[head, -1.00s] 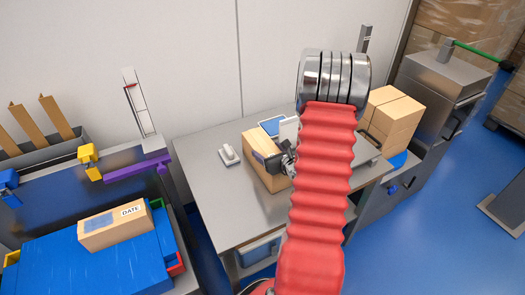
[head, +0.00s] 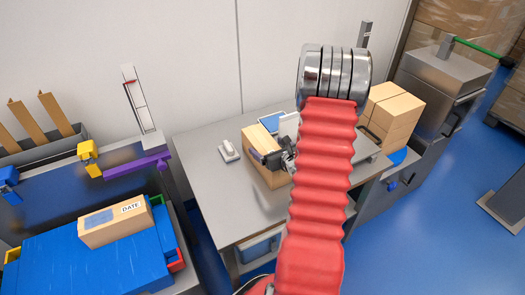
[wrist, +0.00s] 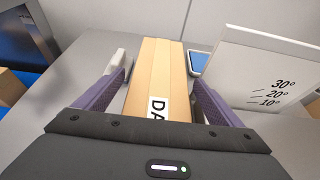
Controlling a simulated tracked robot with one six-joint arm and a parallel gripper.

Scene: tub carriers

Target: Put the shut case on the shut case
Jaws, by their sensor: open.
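A shut tan cardboard case (head: 268,172) stands on the grey metal table, partly hidden by my gripper (head: 281,158) and my red sleeved arm. In the wrist view the same case (wrist: 160,65) lies lengthwise between the two purple fingers of my gripper (wrist: 157,68). The fingers are open, one along each side; I cannot tell whether they touch it. A label starting "DA" shows on its near end. Another shut case (head: 117,222), labelled "DATE", lies on a blue surface (head: 75,262) at the left. More shut cases (head: 392,115) are stacked at the table's right.
A small white device (head: 229,152) stands on the table (head: 215,195) left of the case. A white angle-marked panel (wrist: 255,75) and a blue-faced item (wrist: 199,62) stand close to its right.

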